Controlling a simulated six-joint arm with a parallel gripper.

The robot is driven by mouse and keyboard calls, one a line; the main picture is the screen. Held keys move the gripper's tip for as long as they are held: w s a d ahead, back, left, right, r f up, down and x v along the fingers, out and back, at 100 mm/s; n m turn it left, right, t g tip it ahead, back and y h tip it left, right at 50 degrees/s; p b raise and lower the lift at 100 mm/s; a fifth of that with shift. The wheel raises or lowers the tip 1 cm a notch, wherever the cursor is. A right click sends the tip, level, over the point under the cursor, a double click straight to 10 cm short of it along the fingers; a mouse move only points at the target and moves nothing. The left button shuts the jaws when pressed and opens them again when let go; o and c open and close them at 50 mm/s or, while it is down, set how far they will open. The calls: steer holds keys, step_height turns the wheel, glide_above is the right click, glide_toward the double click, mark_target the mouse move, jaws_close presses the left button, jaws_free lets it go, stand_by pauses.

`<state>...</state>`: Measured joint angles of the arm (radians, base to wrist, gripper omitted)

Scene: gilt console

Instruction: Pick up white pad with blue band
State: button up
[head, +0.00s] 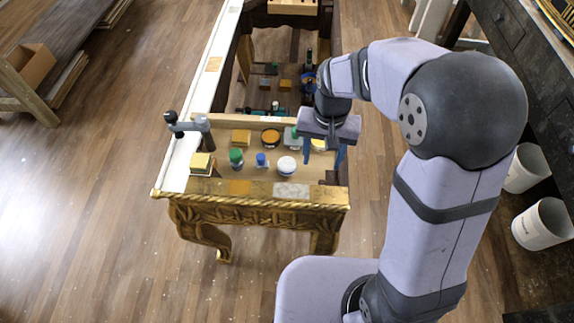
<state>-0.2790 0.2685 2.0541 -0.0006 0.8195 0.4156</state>
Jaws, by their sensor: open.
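A round white pad with a bluish edge (287,166) sits on the gilt console's top (212,187), near its front. The edge's blue is small and hard to make out. My gripper (323,157) is over the right side of the console, pointing down, to the right of the white pad and apart from it. Its two blue fingers are spread, with nothing seen held between them. A yellow-and-white item (318,145) shows partly behind the fingers.
A blue-capped bottle (262,160) and a green-capped bottle (236,157) stand left of the pad. A grey clamp-like tool (190,126) stands at the left edge.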

steer(key=m, duration=0.1)
glide_above(287, 163)
step_height(287, 163, down, 2)
steer(key=shift+f, duration=0.1)
steer(key=shift+f+p, duration=1.2)
steer(key=shift+f, duration=2.4)
steer(key=c, duration=0.8)
